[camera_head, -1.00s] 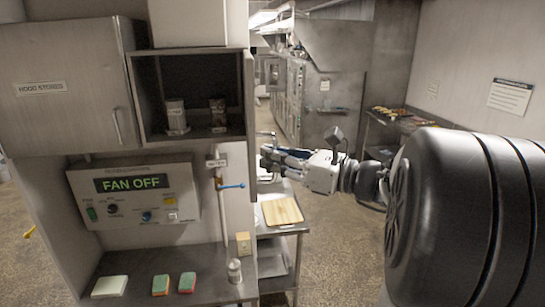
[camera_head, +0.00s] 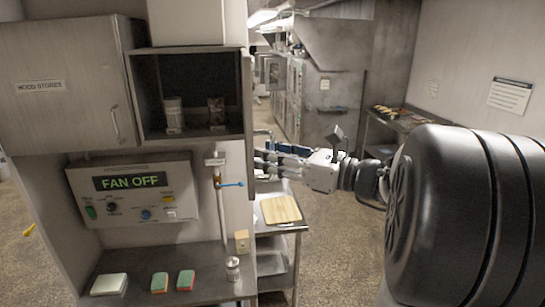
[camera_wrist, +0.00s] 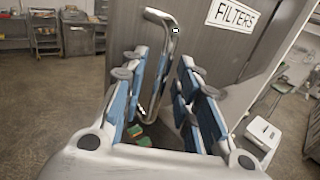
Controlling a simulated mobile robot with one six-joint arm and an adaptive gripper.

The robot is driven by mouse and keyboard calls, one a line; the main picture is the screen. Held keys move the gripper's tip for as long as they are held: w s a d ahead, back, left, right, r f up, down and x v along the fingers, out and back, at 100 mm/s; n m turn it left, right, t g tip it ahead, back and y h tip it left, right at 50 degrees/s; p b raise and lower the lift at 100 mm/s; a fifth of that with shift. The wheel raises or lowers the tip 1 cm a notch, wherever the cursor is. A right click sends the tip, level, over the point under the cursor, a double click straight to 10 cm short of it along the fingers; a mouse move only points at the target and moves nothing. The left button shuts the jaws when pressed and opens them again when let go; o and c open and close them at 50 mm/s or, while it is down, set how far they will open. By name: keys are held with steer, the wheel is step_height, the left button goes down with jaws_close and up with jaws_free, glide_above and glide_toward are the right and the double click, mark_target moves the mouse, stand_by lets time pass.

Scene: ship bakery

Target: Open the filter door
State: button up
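The filter door (camera_wrist: 215,50) is a grey metal panel with a white "FILTERS" label (camera_wrist: 232,14) in the wrist view. It looks shut. Its handle (camera_wrist: 167,65) is a bent, shiny metal bar that runs upright. My gripper (camera_wrist: 160,75) is open, with blue-padded fingers on the left and right of the bar. I cannot tell whether any finger touches it. In the head view my gripper (camera_head: 272,160) reaches left to the side of the cabinet, where the door's face is hidden.
A "FAN OFF" panel (camera_head: 133,189), a blue-levered pipe valve (camera_head: 229,184) and an open shelf (camera_head: 190,137) are on the cabinet front. A steel table with a cutting board (camera_head: 280,210) stands below my gripper. A white bin (camera_wrist: 262,133) is at right in the wrist view.

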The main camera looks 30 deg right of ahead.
steer(key=v, duration=1.2)
stand_by(0.4)
